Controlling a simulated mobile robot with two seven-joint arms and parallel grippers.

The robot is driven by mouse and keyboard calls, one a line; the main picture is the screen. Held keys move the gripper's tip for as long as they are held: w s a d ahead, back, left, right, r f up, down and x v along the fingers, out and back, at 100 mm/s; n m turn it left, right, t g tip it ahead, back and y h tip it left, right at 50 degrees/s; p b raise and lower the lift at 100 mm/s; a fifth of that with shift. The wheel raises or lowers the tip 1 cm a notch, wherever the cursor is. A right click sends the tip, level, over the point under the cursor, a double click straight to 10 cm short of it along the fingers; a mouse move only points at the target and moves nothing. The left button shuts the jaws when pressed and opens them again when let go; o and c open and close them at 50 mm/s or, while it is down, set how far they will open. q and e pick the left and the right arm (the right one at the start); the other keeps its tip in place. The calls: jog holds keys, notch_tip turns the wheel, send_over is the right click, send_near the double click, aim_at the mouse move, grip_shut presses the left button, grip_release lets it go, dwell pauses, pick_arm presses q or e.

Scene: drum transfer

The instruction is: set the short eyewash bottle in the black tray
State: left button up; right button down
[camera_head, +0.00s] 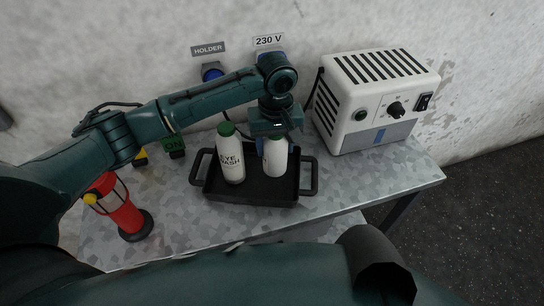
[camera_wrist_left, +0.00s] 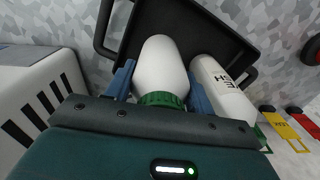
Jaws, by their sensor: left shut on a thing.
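A white bottle with a green cap (camera_wrist_left: 158,68) is between the blue fingers of my left gripper (camera_head: 270,140), which is shut on it near the cap. In the head view this bottle (camera_head: 275,155) is upright in or just over the right part of the black tray (camera_head: 240,198); I cannot tell if its base touches. It looks like the shorter one, and its label is hidden. A second white bottle marked EYE WASH (camera_head: 230,158), with a green cap, stands in the tray just to its left. My right gripper is not in view.
A white vented box with a knob (camera_head: 372,105) stands right of the tray. A red lantern-like object (camera_head: 122,212) stands at the left of the grey table (camera_head: 405,172). Wall signs read HOLDER (camera_head: 208,48) and 230 V (camera_head: 269,40).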

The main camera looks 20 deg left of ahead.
aim_at(275, 157)
pick_arm(q)
notch_tip(275, 157, down, 4)
jog(key=shift+f, duration=0.1)
jog(key=shift+w+f, duration=0.1)
jog(key=shift+f, duration=0.25)
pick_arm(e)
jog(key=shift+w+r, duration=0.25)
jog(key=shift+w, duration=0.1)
pick_arm(q)
jog(key=o, duration=1.2)
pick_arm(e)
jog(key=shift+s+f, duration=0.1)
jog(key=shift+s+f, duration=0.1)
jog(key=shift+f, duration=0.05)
pick_arm(q)
notch_tip(275, 157, up, 12)
jog(key=shift+f, duration=0.25)
jog(key=shift+r, duration=0.4)
jog(key=shift+f, duration=0.1)
